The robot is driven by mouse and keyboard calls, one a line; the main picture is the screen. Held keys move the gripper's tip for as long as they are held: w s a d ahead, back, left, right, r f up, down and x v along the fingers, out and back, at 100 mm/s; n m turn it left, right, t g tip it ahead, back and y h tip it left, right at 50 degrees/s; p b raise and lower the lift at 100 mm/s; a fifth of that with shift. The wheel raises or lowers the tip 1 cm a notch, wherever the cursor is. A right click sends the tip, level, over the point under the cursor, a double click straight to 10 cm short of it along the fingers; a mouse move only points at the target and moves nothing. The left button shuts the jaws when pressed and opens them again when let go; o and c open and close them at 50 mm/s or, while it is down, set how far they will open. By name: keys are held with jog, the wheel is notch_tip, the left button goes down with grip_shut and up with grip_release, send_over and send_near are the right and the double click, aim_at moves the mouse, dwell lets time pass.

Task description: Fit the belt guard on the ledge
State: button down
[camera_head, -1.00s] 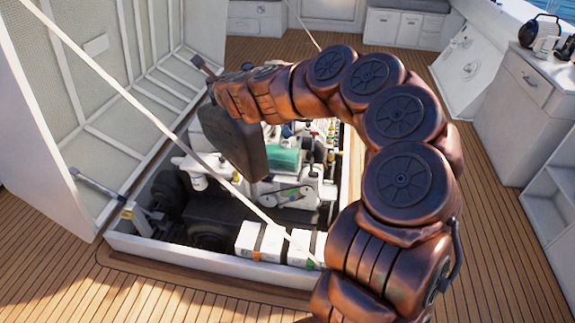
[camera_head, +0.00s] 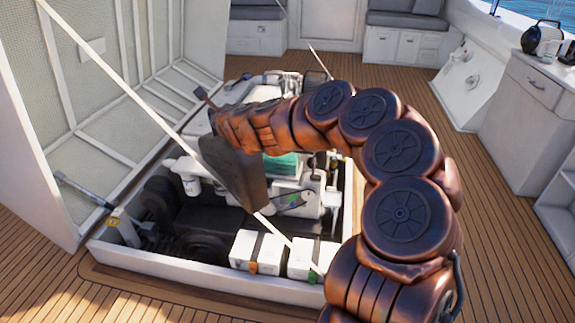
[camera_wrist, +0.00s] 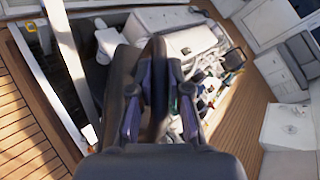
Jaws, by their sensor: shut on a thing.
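The belt guard (camera_head: 232,170) is a dark grey, flat-sided piece hanging tilted from my gripper in the head view. It is in the air over the open engine hatch, in front of the engine. In the wrist view the dark guard (camera_wrist: 120,80) fills the space at and left of the fingers. My gripper (camera_wrist: 158,75) is shut on it, and the guard partly hides the fingertips. The engine (camera_head: 310,190) shows a belt and pulleys below and right of the guard. I cannot make out the ledge for certain; the guard and arm hide part of the engine.
The white hatch rim (camera_head: 190,272) surrounds the bay. A raised hatch lid (camera_head: 95,110) stands at left, with a pale rope or rod (camera_head: 125,85) slanting across in front of the bay. White battery boxes (camera_head: 257,251) sit at the near side. Wooden deck (camera_head: 510,230) is clear at right.

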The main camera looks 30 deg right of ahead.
aim_at(226, 166)
notch_tip(226, 166, down, 18)
jog(key=b, duration=1.7)
jog(key=shift+r, duration=0.15)
jog(key=shift+f, duration=0.25)
jog(key=s+d+f+n+g+y, duration=0.1)
jog(key=s+d+f+n+y, duration=0.1)
jog(key=s+d, duration=0.4)
jog(key=s+d+f+n+g+y, duration=0.1)
jog(key=s+d+f+n+y, duration=0.2)
jog(key=d, duration=0.9)
jog(key=s+d+f+n+g+y, duration=0.1)
jog(key=s+d+f+n+y, duration=0.2)
jog(key=s+d+f, duration=0.3)
jog(key=s+d+y, duration=0.1)
jog(key=s+d, duration=0.2)
jog(key=shift+s+d+f, duration=0.2)
jog(key=shift+s+f, duration=0.1)
jog(key=shift+w+a, duration=0.1)
